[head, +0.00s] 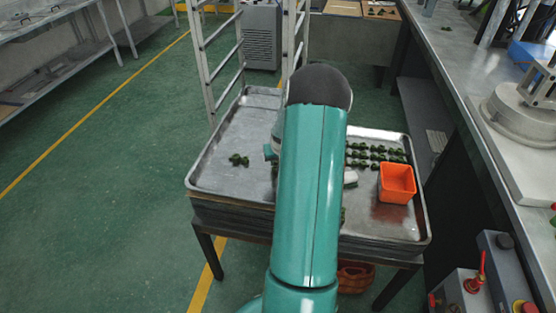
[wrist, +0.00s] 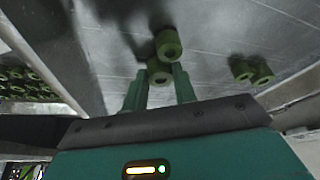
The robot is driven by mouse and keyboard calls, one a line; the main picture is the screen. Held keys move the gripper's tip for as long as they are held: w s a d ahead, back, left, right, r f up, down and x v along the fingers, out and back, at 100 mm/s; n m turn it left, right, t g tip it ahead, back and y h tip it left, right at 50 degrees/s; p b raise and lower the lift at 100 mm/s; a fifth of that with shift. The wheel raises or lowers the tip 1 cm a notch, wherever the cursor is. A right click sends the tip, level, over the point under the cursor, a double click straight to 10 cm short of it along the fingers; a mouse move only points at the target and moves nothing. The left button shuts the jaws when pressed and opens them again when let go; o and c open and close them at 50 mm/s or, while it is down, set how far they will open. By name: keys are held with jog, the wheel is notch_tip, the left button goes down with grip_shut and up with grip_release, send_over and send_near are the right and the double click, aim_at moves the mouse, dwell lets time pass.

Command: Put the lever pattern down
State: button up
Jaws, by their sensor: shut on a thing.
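The lever pattern (wrist: 167,45) is a small dark green piece with round, hollow ends, seen in the wrist view. My gripper (wrist: 159,78) is shut on it, with one finger on each side of its lower end. The pattern is close over the grey metal tray (wrist: 220,25), with a dark shadow beside it. I cannot tell whether it touches the tray. In the head view my arm hides the gripper and the held pattern. Another green pattern lies on the left metal tray (head: 222,180); it also shows in the wrist view (wrist: 250,70).
The right tray (head: 370,222) holds rows of green patterns (head: 376,154) and an orange open box (head: 397,184). A grey rack (head: 222,60) stands behind the trays. A workbench (head: 480,110) runs along the right. The left tray has bare room around its pattern.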

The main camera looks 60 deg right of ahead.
jog(key=shift+f, duration=0.15)
jog(key=o, duration=0.9)
jog(key=shift+o, duration=0.2)
jog(key=v, duration=1.2)
jog(key=w+a+r+n, duration=0.25)
jog(key=a+r, duration=0.45)
jog(key=a, duration=0.4)
jog(key=w+a+r+n, duration=0.1)
jog(key=w+a+r, duration=0.2)
jog(key=a+r, duration=0.65)
jog(key=s+a+r+n+t+y, duration=0.1)
jog(key=s+a, duration=0.5)
jog(key=a, duration=0.7)
jog(key=s+a+r+n+t+y, duration=0.1)
jog(key=s+a+r+n+y, duration=0.1)
jog(key=s+a, duration=0.5)
jog(key=a+r+n, duration=0.1)
jog(key=a+n, duration=0.1)
jog(key=a, duration=0.4)
jog(key=shift+a, duration=0.3)
